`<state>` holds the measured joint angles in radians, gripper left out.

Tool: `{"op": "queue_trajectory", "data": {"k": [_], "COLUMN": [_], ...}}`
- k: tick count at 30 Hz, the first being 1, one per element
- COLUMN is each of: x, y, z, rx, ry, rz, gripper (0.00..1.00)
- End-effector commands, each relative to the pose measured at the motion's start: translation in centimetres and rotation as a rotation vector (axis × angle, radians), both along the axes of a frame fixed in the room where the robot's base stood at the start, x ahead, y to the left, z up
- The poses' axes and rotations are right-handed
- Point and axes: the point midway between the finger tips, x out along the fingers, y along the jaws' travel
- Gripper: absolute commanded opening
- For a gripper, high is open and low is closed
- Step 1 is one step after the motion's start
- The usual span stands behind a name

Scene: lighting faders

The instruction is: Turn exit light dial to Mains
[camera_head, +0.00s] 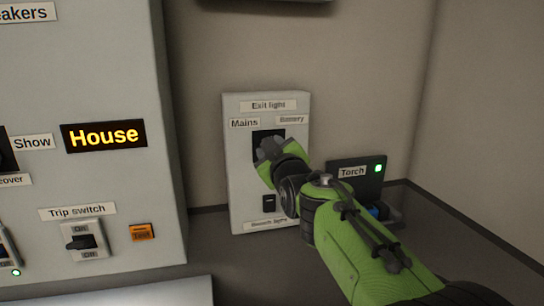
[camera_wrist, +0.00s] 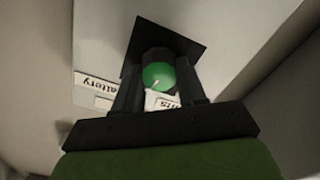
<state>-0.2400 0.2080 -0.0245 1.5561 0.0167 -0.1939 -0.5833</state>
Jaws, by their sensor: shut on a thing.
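The exit light panel (camera_head: 240,190) is a pale upright box, labelled Mains (camera_head: 244,123) at upper left and Battery (camera_head: 292,120) at upper right. Its dial sits on a dark square plate (camera_head: 258,134), and my gripper (camera_head: 267,150) covers it in the head view. The labels appear upside down there, partly hidden. I cannot tell which label the mark points to.
Below the dial is a small dark switch (camera_head: 269,203) with a label. A Torch unit (camera_head: 354,172) with a green lamp stands close on the right, near my arm. A large cabinet (camera_head: 105,185) with a trip switch (camera_head: 84,240) is on the left.

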Motion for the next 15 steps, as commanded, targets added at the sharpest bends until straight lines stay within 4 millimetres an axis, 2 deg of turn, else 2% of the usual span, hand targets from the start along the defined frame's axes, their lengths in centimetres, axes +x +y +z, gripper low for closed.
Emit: {"op": "queue_trajectory", "data": {"k": [15], "x": [-0.04], "y": [0.18], "z": [-0.29], "rx": [-0.478], "ry": [-0.097], "rz": [0.001], "gripper": [0.1]}}
